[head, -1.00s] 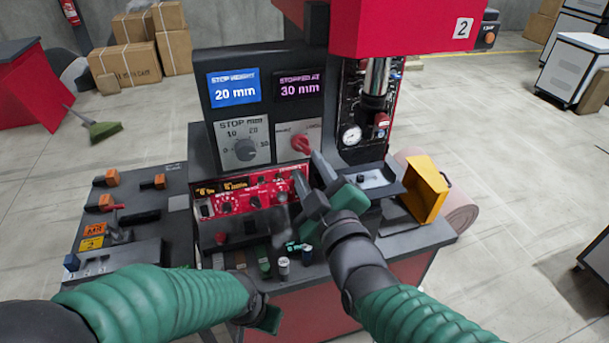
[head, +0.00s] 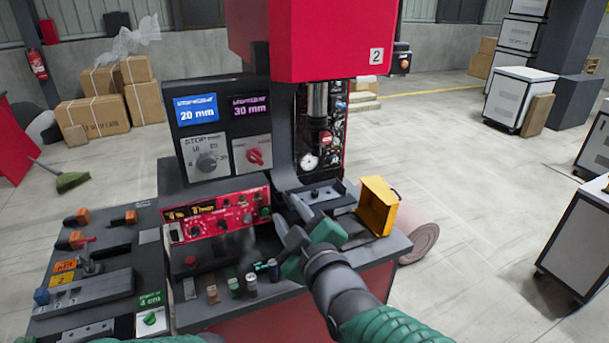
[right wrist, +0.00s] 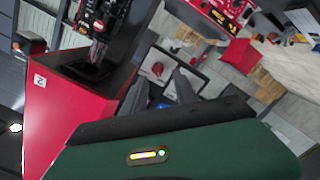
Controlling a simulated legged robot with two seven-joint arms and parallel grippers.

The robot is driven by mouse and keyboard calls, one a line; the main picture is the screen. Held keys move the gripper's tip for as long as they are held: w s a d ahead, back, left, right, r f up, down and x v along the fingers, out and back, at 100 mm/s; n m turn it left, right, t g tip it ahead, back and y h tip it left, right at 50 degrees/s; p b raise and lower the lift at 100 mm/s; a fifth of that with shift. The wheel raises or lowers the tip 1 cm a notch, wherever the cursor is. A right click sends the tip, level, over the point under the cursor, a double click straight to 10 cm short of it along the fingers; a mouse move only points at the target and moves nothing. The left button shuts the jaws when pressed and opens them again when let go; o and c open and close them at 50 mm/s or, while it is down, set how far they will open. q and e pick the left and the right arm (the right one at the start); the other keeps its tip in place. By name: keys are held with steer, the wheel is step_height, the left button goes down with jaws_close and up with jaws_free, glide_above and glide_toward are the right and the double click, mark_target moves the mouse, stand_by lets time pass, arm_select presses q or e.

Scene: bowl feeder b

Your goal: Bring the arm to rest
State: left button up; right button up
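My right gripper (head: 288,222) is in front of the machine in the head view, over the front part of its bench. Its two dark fingers stand apart with nothing seen between them. In the right wrist view the fingers (right wrist: 160,92) also show with a gap. My left gripper is out of the head view; only a bit of green sleeve shows at the bottom edge. The red knob (head: 256,156) sits on the panel, clear of my gripper. The displays above read 20 mm (head: 197,110) and 30 mm (head: 249,106).
The red press head (head: 320,40) stands behind the bench. A yellow bin (head: 377,206) is close right of my right gripper. Small cylinders (head: 250,284) stand along the bench front. A side table (head: 95,270) with switches is at left.

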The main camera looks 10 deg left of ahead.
steer(key=s+d+f+m+g+h, duration=0.2)
steer(key=d+f+m+g+h, duration=0.15)
steer(key=d+f, duration=0.7)
steer(key=s+d+f+m+g+h, duration=0.25)
steer(key=d+f+m, duration=0.25)
steer(key=d+f, duration=0.55)
steer(key=s+d+f+m+g+h, duration=0.1)
steer(key=s+d+f+m+g, duration=0.2)
steer(key=s+d+f, duration=0.2)
steer(key=s+d+f+m+g+h, duration=0.2)
steer(key=s+d+f+m, duration=0.2)
steer(key=s+d, duration=0.3)
steer(key=s+f, duration=0.1)
steer(key=s, duration=0.2)
steer(key=shift+s+d+f+g, duration=0.2)
steer(key=shift+f+g, duration=0.1)
steer(key=shift+g, duration=0.1)
steer(key=shift+w, duration=0.15)
